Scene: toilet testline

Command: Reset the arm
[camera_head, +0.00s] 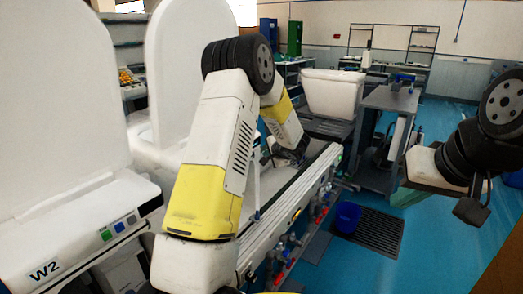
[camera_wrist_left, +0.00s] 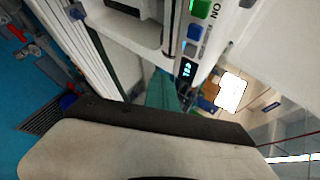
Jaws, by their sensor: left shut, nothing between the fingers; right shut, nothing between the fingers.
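My left arm rises from the bottom of the head view, bends at a dark elbow and reaches down behind it. My left gripper (camera_head: 288,154) is a small dark shape at its end, beside the line's rail; it is shut and holds nothing. My right arm's dark joints are at the right edge of the head view. My right gripper (camera_head: 472,210) hangs below them as a dark shape, shut and empty, above the blue floor. In the left wrist view, a pale body with a black edge fills the bottom; the fingertips cannot be made out there.
A white toilet with a raised lid (camera_head: 62,90) and a W2 panel (camera_head: 85,245) stands at left, another behind it. The conveyor line (camera_head: 290,200) runs beneath my left arm. A grey cart (camera_head: 390,98), blue bucket (camera_head: 347,217) and floor grate (camera_head: 378,236) are right of it. The wrist view shows a button panel (camera_wrist_left: 193,40).

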